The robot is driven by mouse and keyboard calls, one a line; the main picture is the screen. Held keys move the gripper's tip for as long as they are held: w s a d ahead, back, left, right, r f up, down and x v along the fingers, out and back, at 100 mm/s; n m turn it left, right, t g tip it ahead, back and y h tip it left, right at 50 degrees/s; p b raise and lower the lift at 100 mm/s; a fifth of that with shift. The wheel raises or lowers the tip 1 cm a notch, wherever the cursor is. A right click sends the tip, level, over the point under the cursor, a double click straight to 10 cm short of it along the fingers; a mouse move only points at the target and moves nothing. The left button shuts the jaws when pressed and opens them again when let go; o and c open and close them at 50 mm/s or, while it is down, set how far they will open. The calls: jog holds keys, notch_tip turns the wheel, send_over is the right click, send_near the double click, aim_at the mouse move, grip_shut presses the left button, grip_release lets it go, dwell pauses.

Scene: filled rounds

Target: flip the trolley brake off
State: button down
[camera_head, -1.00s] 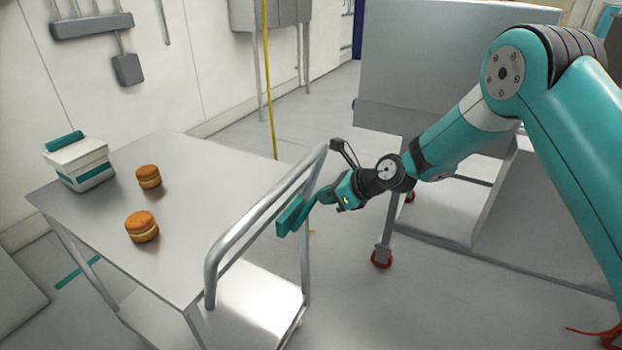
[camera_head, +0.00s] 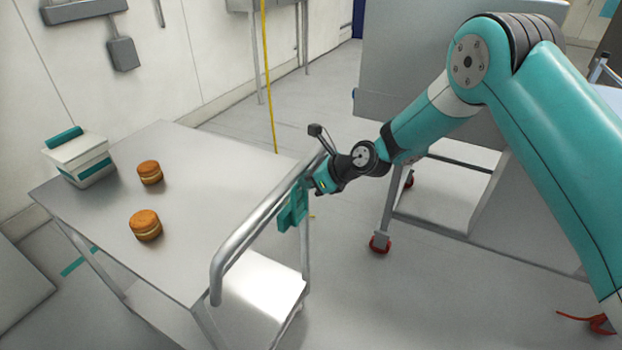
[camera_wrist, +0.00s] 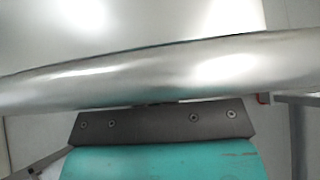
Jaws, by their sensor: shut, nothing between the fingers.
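The trolley (camera_head: 200,195) is a steel cart with a tubular push handle (camera_head: 240,237) along its right side. My gripper (camera_head: 292,210) is at the far part of this handle, just below the tube, with its teal end low beside the trolley's leg. It is shut and empty. In the wrist view the handle (camera_wrist: 160,72) crosses the whole picture in front of my gripper (camera_wrist: 160,130), covering its fingertips. I cannot tell whether the gripper touches the tube. I cannot make out a separate brake lever; it may be hidden at the handle.
Two orange-brown round filled pieces (camera_head: 146,225) and a white tub (camera_head: 78,163) with teal trim stand on the trolley top. A grey cabinet on a frame with red casters (camera_head: 380,244) stands right of the trolley. Open floor (camera_head: 345,290) lies between.

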jog(key=shift+d, duration=0.1)
jog(key=a+r+v, duration=0.1)
jog(key=v, duration=1.2)
jog(key=shift+w, duration=0.2)
jog(key=shift+r, duration=0.1)
jog(key=s+d+r+n+g+h, duration=0.1)
jog(key=s+r+n+g+h, duration=0.1)
jog(key=s+r+n, duration=0.65)
jog(key=s+d+r+n+g+h, duration=0.1)
jog(key=s+r+n+g, duration=0.15)
jog(key=s+n, duration=1)
jog(key=s+d+r+n+h, duration=0.1)
jog(key=s+d+n, duration=0.3)
jog(key=s+n, duration=0.5)
jog(key=shift+s+r+n+g+h, duration=0.2)
jog(key=shift+s+n+g+h, duration=0.25)
jog(key=shift+s, duration=0.7)
